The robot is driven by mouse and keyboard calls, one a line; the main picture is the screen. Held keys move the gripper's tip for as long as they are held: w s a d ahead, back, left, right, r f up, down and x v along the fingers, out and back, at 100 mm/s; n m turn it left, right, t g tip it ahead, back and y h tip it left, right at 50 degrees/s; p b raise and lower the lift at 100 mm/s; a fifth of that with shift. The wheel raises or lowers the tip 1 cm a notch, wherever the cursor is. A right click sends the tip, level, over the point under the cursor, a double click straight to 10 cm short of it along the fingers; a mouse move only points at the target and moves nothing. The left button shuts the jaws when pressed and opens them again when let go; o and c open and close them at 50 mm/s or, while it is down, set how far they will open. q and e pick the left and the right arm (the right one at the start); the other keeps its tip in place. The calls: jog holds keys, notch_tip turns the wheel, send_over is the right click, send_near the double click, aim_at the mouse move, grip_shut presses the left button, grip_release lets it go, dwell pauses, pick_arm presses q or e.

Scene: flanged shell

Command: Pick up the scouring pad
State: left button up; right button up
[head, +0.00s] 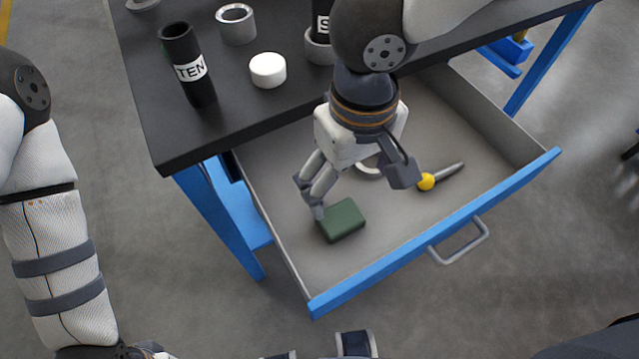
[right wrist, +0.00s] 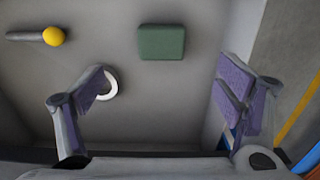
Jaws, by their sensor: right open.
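The scouring pad (head: 342,220) is a dark green rectangular block lying flat in the open drawer, near its left front part. It also shows in the right wrist view (right wrist: 161,42), beyond and between the fingers. My right gripper (head: 360,193) is open and empty inside the drawer's outline. In the head view its left finger overlaps the pad's upper left corner; I cannot tell whether they touch. The fingers stand wide apart in the right wrist view (right wrist: 165,88). My left arm runs down the left edge of the head view; its gripper is not clear at the bottom edge.
The grey drawer with a blue front (head: 400,265) also holds a yellow-ended grey tool (head: 427,182) and a white ring (right wrist: 107,84), partly hidden by fingers. On the black tabletop (head: 225,115) stand a dark labelled cylinder (head: 188,68), a white round piece (head: 267,70) and a grey ring (head: 236,24).

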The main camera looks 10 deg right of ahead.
aim_at(341, 217)
notch_tip(341, 217, down, 12)
jog(key=b, duration=0.2)
jog(key=shift+w+a+f+b, duration=0.1)
jog(key=shift+a+b, duration=0.05)
jog(key=shift+b, duration=0.15)
pick_arm(q)
jog(key=shift+g, duration=0.7)
jog(key=s+f, duration=0.3)
pick_arm(e)
jog(key=shift+w, duration=0.1)
pick_arm(q)
jog(key=shift+a, duration=0.1)
pick_arm(e)
jog(key=c, duration=1.2)
